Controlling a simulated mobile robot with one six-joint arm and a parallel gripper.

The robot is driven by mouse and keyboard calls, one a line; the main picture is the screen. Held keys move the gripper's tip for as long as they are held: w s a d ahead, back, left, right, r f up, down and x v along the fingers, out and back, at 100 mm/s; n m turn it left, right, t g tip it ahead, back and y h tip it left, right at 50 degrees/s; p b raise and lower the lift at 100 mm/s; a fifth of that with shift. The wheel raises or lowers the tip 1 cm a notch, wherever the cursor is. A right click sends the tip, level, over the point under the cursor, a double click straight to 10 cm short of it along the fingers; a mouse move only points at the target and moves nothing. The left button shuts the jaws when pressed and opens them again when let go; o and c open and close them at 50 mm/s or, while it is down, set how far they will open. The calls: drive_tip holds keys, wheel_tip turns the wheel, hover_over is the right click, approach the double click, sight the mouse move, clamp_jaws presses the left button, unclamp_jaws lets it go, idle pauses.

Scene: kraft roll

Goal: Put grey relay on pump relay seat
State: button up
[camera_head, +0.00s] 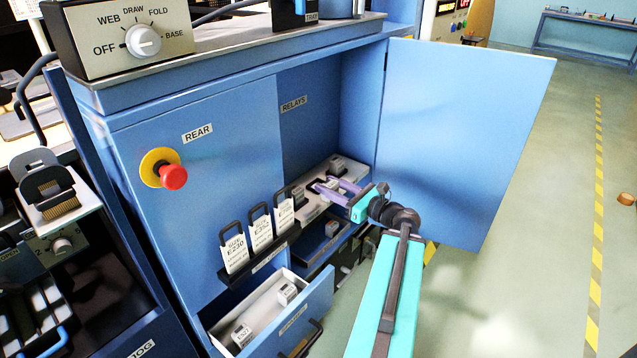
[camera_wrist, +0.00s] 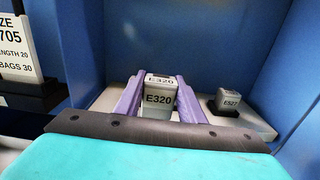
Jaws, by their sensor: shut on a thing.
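The grey relay, a small light-grey block marked E320 (camera_wrist: 158,98), is between the purple fingers of my gripper (camera_wrist: 157,86) in the wrist view. My gripper (camera_head: 327,185) is shut on it, reaching through the open door into the cabinet above the white relay shelf (camera_head: 312,209). The relay's underside is hidden, so I cannot tell whether it touches a seat. The pump relay seat cannot be made out by name. To the right, a grey relay marked E527 (camera_wrist: 231,98) sits on a black seat (camera_wrist: 224,110).
The cabinet door (camera_head: 465,140) stands open to the right. Left of the opening, several handled size cards (camera_head: 262,232) stand in a black rack. Below, an open drawer (camera_head: 268,310) holds grey blocks. A red stop button (camera_head: 173,177) sticks out from the front panel.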

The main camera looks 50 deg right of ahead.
drive_tip(key=shift+w+d+f+b, duration=0.15)
drive_tip(key=shift+w+b, duration=0.25)
drive_tip(key=shift+b, duration=1.3)
drive_tip(key=shift+w+d+f+b, duration=0.1)
drive_tip(key=shift+w+d+b, duration=0.2)
drive_tip(key=shift+b, duration=1.4)
drive_tip(key=w+d, duration=0.1)
drive_tip(key=w, duration=0.2)
drive_tip(key=w+d+b, duration=0.1)
drive_tip(key=w+d, duration=0.1)
drive_tip(key=w, duration=0.1)
drive_tip(key=w+d, duration=0.2)
drive_tip(key=w, duration=0.1)
drive_tip(key=shift+w+d+f+b, duration=0.1)
drive_tip(key=shift+w+f+b, duration=0.15)
drive_tip(key=shift+f+b, duration=0.05)
drive_tip(key=shift+f+b, duration=0.65)
drive_tip(key=shift+f, duration=1.1)
drive_tip(key=shift+f, duration=0.1)
drive_tip(key=o, duration=1.2)
drive_tip(key=s, duration=0.4)
drive_tip(key=s+p, duration=0.1)
drive_tip(key=s, duration=0.3)
drive_tip(key=s+d+p, duration=0.1)
drive_tip(key=s, duration=0.3)
